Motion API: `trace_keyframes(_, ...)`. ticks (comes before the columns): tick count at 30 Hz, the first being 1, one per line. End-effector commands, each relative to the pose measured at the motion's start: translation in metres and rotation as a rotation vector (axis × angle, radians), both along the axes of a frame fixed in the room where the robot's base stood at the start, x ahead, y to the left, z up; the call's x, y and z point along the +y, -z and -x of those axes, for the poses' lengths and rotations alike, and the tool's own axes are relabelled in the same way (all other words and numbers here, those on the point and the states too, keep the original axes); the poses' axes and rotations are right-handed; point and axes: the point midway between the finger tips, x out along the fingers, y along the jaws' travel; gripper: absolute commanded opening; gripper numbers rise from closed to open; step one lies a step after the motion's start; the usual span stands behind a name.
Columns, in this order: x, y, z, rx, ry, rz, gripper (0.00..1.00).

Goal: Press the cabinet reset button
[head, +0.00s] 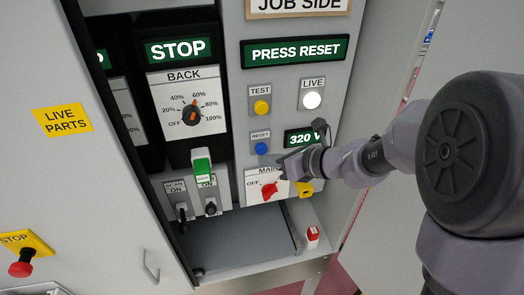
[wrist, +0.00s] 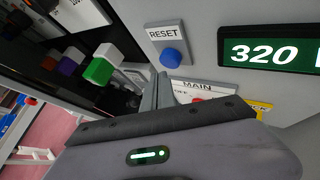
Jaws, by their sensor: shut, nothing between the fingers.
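The blue reset button (head: 262,149) sits on the grey cabinet panel under a small RESET label (head: 261,135). In the wrist view the blue button (wrist: 171,58) is just beyond and above my fingertips. My gripper (head: 286,160) is shut and empty, to the right of and slightly below the button in the head view. Its shut fingers also show in the wrist view (wrist: 164,88). A gap seems to show between fingertips and button, but I cannot tell its depth. A green display (head: 296,51) above reads PRESS RESET.
A yellow TEST button (head: 262,107) and a white LIVE lamp (head: 312,100) are above. A 320 V display (head: 304,138) is right of the button. A red MAIN switch (head: 269,189) is close below my gripper. A green-capped lever (head: 201,166) stands to the left.

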Motion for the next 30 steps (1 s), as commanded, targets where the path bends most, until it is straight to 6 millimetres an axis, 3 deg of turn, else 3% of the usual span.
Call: trace_keyframes(30,0.003,0.000,-0.011,0.001,0.000,-0.001,0.00)
